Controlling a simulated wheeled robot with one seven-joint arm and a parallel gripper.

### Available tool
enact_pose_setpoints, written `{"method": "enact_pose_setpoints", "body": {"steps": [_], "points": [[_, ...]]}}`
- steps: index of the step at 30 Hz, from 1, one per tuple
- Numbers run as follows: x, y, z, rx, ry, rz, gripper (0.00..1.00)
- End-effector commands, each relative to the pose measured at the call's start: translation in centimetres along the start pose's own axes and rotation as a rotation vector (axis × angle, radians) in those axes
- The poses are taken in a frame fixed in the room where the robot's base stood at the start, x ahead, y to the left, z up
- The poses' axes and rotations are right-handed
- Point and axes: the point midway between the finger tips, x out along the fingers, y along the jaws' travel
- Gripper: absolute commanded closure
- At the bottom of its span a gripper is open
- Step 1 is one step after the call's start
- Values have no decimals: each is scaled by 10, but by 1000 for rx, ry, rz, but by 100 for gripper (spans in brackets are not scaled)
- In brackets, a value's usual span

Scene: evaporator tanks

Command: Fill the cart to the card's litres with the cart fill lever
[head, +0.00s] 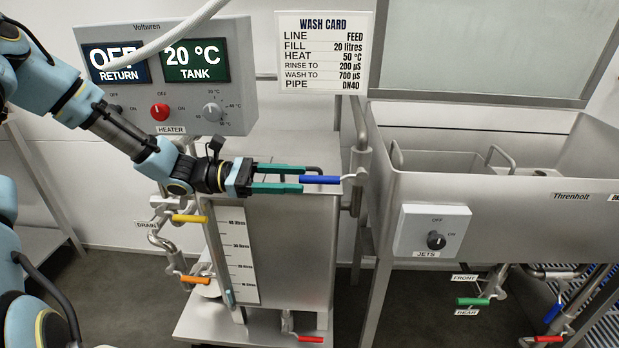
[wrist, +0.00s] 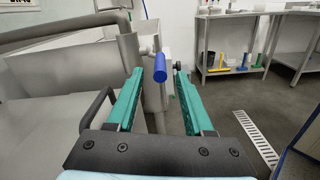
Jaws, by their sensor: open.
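The blue lever (head: 320,180) points left from a valve on the pipe beside the cart tank, lying roughly level. I take it for the cart fill lever; no label shows on it. My gripper (head: 303,178) is open, its green fingers at the lever's free end. In the wrist view the blue lever (wrist: 160,68) shows end-on between the fingertips (wrist: 158,72), with gaps both sides. The cart tank (head: 290,245) carries a litre scale (head: 238,255); a pale blue mark shows near its bottom. The wash card (head: 322,52) reads FILL 20 litres.
Yellow (head: 189,218), orange (head: 196,280) and red (head: 310,339) levers sit around the cart. The control box (head: 170,75) hangs behind my arm. A steel sink (head: 490,210) with a jets switch stands right. Open floor shows in the wrist view.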

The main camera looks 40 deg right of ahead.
Motion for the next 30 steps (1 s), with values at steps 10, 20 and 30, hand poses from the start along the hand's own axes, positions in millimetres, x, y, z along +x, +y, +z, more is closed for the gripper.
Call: {"method": "enact_pose_setpoints", "body": {"steps": [10,20,30], "points": [[40,0,0,-1,1,0,48],[42,0,-1,0,2,0,50],[42,0,-1,0,2,0,88]]}}
